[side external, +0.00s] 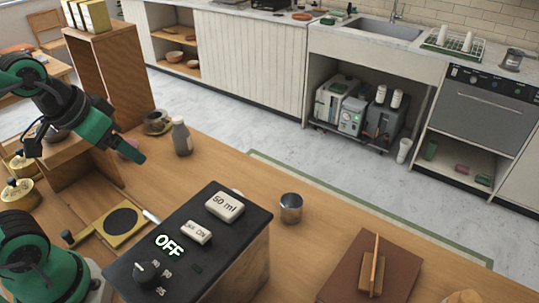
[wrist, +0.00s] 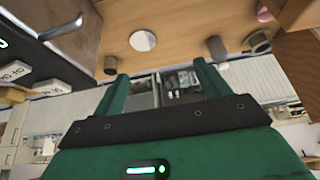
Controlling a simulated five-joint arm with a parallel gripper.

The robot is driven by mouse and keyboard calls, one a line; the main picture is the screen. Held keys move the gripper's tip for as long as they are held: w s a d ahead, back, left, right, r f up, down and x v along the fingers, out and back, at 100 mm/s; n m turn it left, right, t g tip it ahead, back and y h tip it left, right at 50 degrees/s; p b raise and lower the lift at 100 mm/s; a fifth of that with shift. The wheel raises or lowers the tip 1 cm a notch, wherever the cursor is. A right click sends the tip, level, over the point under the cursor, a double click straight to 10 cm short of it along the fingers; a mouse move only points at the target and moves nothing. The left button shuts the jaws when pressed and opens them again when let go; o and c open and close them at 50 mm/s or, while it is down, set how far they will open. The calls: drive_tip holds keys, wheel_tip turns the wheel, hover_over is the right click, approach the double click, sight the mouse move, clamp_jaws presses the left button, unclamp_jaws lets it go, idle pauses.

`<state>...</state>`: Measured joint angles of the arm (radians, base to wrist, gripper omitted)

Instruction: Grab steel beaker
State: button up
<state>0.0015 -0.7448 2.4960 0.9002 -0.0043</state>
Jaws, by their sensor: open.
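The steel beaker (side external: 291,208) stands upright on the wooden table, right of the black machine in the side view. In the wrist view a small dark cylinder (wrist: 110,64) near the table edge, just beyond the left fingertip, appears to be the beaker. My gripper (side external: 140,156) is raised over the left part of the table, well left of the beaker. In the wrist view my gripper (wrist: 161,70) has its two green fingers wide apart with nothing between them.
The black machine (side external: 150,245) with labelled blocks lies between my arm and the beaker. A grey bottle (side external: 181,138) and a dark cup (side external: 157,122) stand near the gripper. A brown board (side external: 340,275) lies at right. Table around the beaker is clear.

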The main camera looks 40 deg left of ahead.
drive_tip(key=w+d+n+g, duration=0.2)
drive_tip(key=w+d, duration=0.2)
drive_tip(key=w, duration=0.4)
drive_tip(key=n+g, duration=0.3)
drive_tip(key=n, duration=0.1)
hover_over(292, 205)
drive_tip(key=s+d, duration=0.1)
drive_tip(key=s, duration=0.1)
wheel_tip(292, 205, down, 16)
drive_tip(key=shift+w+f, duration=0.15)
drive_tip(key=shift+f, duration=3.9)
drive_tip(key=c, duration=1.1)
drive_tip(key=shift+o, duration=0.2)
wheel_tip(292, 205, up, 10)
